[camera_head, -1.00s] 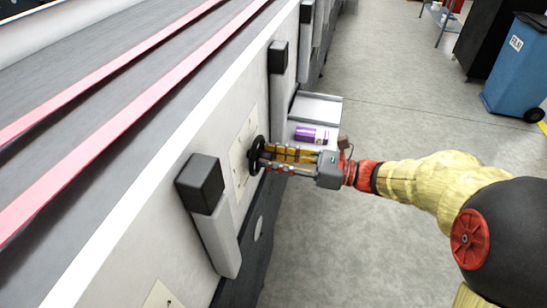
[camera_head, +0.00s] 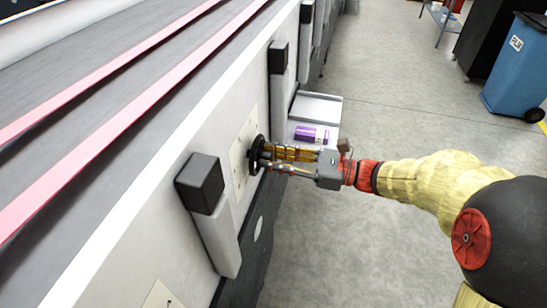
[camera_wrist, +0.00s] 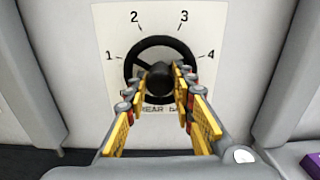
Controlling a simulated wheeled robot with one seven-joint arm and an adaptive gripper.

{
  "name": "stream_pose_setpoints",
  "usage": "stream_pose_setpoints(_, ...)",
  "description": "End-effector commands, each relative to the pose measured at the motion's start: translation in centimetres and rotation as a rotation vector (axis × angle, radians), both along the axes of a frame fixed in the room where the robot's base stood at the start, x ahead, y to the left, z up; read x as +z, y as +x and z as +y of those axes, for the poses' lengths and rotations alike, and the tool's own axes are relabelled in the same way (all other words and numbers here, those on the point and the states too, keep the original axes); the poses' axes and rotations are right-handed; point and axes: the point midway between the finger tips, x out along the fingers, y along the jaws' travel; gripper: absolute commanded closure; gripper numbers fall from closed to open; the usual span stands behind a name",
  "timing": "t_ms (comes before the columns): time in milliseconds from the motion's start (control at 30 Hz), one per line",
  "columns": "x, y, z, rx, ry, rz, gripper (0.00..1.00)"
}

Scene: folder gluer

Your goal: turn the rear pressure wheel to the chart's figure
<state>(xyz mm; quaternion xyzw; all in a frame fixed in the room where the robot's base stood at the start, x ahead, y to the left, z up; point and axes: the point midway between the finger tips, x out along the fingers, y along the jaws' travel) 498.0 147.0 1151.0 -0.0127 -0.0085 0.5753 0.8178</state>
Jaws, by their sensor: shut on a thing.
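The rear pressure wheel (camera_wrist: 133,56) is a black handwheel on a pale plate (camera_wrist: 112,30) marked 1, 2, 3 and 4 around its upper half. Below it, lettering starting "REAR" is partly hidden by my fingers. In the head view the wheel (camera_head: 255,155) stands out from the machine's side. My gripper (camera_wrist: 160,75) faces the wheel straight on and is shut on it, one finger on each side of the hub. In the head view my gripper (camera_head: 266,157) reaches it from the right. Which figure the wheel points to is unclear. I see no chart.
A dark block on a bracket (camera_head: 200,184) juts out nearer than the wheel, and another (camera_head: 278,57) beyond it. A blue bin (camera_head: 515,70) stands far right. The floor between is clear.

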Motion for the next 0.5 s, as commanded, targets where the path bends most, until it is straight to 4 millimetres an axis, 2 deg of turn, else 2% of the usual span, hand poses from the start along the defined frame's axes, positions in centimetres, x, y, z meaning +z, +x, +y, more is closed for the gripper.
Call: stream_pose_setpoints(500, -0.20, -0.04, 0.01, -0.001, -0.153, -0.419, 1.00)
